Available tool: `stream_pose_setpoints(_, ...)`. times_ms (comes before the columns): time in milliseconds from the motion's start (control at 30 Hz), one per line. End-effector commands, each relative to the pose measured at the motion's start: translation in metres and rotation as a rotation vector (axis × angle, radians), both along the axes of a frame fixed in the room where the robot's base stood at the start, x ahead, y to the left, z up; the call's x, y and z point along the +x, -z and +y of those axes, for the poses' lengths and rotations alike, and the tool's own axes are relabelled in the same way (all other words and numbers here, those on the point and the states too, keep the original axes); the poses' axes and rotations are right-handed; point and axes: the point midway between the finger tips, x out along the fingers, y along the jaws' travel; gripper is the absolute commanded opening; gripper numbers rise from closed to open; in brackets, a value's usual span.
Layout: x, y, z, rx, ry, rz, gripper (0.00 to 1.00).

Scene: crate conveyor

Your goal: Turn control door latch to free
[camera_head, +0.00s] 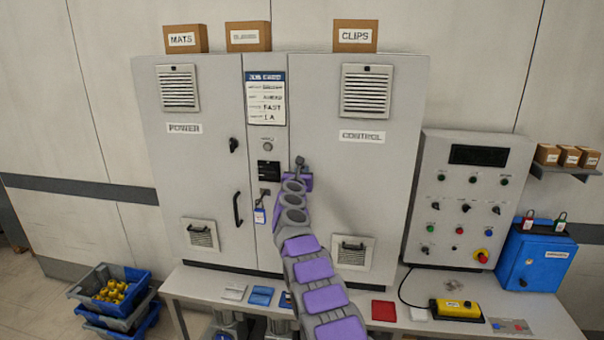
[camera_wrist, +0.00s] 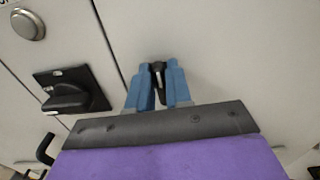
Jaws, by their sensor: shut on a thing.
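The control door (camera_head: 340,215), labelled CONTROL, is the right door of the grey cabinet and looks closed. My gripper (camera_head: 299,163) is at the upper left edge of this door and hides most of the latch in the head view. In the wrist view, my gripper's blue fingers (camera_wrist: 158,88) are shut on the black control door latch (camera_wrist: 158,69), one finger on each side. The latch's upper end, with a small pale mark, shows between the fingertips. It looks roughly in line with the fingers; its exact angle is hard to tell.
Left of my gripper is a black rotary switch (camera_wrist: 72,91), below a round silver button (camera_wrist: 28,23). The power door (camera_head: 195,160) has its own black latch (camera_head: 233,145) and handle (camera_head: 238,209). A control panel (camera_head: 465,200) stands at right. A table (camera_head: 385,312) with small items runs below.

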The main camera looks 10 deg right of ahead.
Motion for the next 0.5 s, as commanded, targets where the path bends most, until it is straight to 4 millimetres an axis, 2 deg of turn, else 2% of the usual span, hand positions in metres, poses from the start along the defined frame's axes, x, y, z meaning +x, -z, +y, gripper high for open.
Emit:
stream_pose_setpoints(267,0.0007,-0.0024,0.0047,-0.144,-0.004,0.048,0.0)
stream_pose_setpoints(500,0.0016,-0.0031,0.008,-0.351,-0.006,0.113,0.0)
